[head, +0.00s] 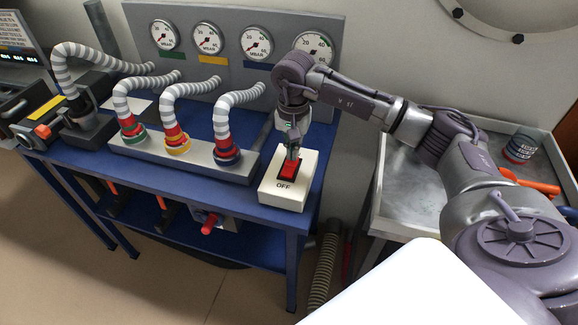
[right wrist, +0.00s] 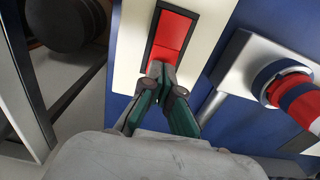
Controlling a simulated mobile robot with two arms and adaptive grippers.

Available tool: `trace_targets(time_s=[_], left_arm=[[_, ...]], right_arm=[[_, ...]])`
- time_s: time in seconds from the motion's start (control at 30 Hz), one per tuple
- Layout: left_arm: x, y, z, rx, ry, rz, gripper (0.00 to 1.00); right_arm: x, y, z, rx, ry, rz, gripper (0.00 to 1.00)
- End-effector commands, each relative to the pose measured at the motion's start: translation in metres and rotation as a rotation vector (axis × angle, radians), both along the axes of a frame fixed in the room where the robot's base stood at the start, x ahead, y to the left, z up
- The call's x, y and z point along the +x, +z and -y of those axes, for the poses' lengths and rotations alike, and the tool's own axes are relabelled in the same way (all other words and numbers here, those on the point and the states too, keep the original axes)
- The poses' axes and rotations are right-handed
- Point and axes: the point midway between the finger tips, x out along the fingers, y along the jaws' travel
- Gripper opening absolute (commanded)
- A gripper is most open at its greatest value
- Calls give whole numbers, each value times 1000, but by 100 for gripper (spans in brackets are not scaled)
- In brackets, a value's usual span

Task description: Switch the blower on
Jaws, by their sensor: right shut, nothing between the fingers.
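The blower switch is a red rocker (head: 289,170) in a black frame on a white box, with "OFF" printed below it. The white box (head: 284,200) sits at the front right of the blue bench. In the right wrist view the red rocker (right wrist: 171,38) shows just beyond my fingertips. My right gripper (head: 293,149) is above the switch, pointing down. Its fingers are shut and empty, and the tips (right wrist: 161,70) overlap the near end of the rocker; I cannot tell if they touch it. My left gripper is not in view.
Striped hoses with green, yellow and blue collars rise from a grey manifold (head: 190,160) left of the switch box. Several pressure gauges (head: 206,38) are on the panel behind.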

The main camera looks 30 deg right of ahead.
Motion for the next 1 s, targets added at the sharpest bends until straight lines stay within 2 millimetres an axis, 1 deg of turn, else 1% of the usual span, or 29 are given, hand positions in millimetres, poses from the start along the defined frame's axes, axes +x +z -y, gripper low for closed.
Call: trace_targets(time_s=[0.23, 0.37, 0.47, 0.8, 1.0], left_arm=[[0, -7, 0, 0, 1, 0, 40], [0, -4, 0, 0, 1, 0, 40], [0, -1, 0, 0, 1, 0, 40], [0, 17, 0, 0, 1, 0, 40], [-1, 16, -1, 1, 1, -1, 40]], right_arm=[[0, -8, 0, 0, 0, -1, 0], [0, -5, 0, 0, 0, 0, 0], [0, 1, 0, 0, 0, 0, 0], [0, 33, 0, 0, 0, 0, 0], [0, 40, 0, 1, 0, 1, 0]])
